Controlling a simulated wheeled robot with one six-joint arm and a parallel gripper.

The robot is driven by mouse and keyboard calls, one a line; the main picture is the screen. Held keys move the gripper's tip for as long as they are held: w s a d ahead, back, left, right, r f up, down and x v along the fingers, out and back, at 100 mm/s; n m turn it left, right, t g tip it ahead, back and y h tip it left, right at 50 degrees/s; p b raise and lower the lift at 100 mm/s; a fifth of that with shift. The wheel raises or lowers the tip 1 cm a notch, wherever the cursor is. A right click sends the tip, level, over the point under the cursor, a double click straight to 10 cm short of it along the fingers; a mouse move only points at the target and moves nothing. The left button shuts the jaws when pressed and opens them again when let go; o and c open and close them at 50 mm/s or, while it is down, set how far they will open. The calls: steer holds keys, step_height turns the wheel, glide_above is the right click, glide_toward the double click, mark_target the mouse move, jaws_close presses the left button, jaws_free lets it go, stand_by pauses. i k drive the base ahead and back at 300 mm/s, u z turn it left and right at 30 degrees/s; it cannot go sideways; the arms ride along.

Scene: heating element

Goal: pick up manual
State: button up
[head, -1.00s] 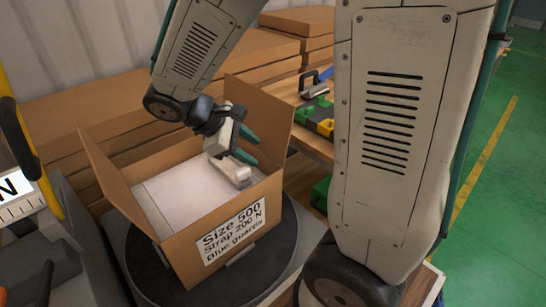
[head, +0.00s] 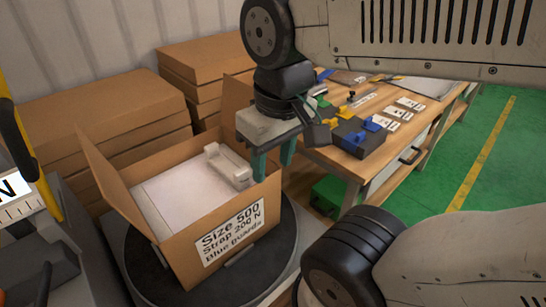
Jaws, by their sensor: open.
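My gripper (head: 273,165) points down with its two teal fingers apart and nothing between them. It appears over the right side of the open cardboard box (head: 185,248), above or just past its right wall; I cannot tell the height. I cannot say for sure which thing is the manual. White printed cards (head: 398,114) and a large pale sheet (head: 425,86) lie on the wooden workbench (head: 348,158) at the right, well away from my gripper. Inside the box lie a white flat piece (head: 170,200) and a white fitting (head: 229,164).
The box stands on a dark round turntable (head: 150,278). Its label reads "Size 500, Strap 200 N, Blue guards". A dark block with blue and yellow parts (head: 358,137) is on the bench. Stacked cartons (head: 95,110) stand behind. Green floor (head: 490,200) is clear at right.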

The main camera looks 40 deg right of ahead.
mark_target(404, 116)
steer(key=z, duration=0.5)
steer(key=k, duration=1.2)
steer(key=z, duration=1.45)
steer(key=i, duration=1.05)
steer(key=u, duration=0.45)
